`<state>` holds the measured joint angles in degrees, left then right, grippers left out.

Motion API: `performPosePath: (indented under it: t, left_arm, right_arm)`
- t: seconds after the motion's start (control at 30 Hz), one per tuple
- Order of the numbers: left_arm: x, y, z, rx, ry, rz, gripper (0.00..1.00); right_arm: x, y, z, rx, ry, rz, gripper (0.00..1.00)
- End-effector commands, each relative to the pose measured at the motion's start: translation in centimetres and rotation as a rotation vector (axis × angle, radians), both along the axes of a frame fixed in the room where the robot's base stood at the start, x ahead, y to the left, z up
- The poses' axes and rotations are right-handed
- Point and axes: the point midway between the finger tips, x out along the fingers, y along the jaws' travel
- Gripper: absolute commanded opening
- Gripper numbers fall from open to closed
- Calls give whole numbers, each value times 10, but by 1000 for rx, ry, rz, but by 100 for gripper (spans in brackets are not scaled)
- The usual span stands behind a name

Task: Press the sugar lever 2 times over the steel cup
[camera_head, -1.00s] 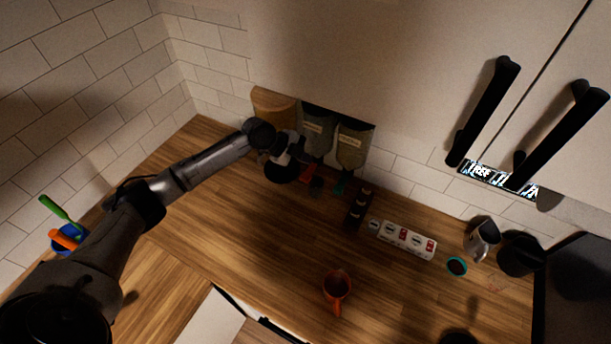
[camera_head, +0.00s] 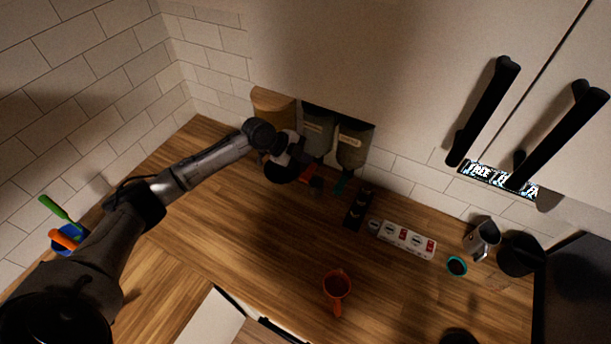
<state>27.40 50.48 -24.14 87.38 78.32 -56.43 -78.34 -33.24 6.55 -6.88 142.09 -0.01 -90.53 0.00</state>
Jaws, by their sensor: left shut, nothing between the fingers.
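A red lever part (camera_head: 308,174) shows low by the middle dispenser, and a teal one (camera_head: 340,187) under the right one. I cannot read which holds sugar. My left gripper (camera_head: 303,158) is shut and empty, in front of the left and middle dispensers; its fingertips are hard to make out. A small dark shape (camera_head: 316,184) sits below it, too dim to identify. A steel cup or pitcher (camera_head: 482,238) stands at the right.
A dark tray (camera_head: 358,208) and a white box with red marks (camera_head: 406,240) lie mid-counter. A teal-rimmed item (camera_head: 457,266) and a black container (camera_head: 519,254) are at right. Cabinet handles (camera_head: 484,110) jut above.

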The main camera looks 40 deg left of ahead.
Motion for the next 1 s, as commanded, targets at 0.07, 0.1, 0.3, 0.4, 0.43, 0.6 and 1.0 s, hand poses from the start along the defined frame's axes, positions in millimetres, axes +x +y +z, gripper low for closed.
performPosePath:
  t: [0.07,0.1,0.3,0.4,0.43,0.6,1.0]
  left_arm:
    - [0,0,0,0,0,0,0]
    - [0,0,0,0,0,0,0]
    - [0,0,0,0,0,0,0]
    - [0,0,0,0,0,0,0]
    - [0,0,0,0,0,0,0]
    - [0,0,0,0,0,0,0]
    - [3,3,26,7,-11,2,0]
  right_arm:
    - [0,0,0,-1,0,1,67]
    - [0,-1,0,-2,0,2,67]
    - [0,-2,0,-8,0,5,67]
    - [0,-3,0,-11,0,7,67]
    - [0,-3,0,-11,-1,7,67]
    - [0,-3,0,-11,-1,7,67]
    - [0,-1,18,-3,1,2,67]
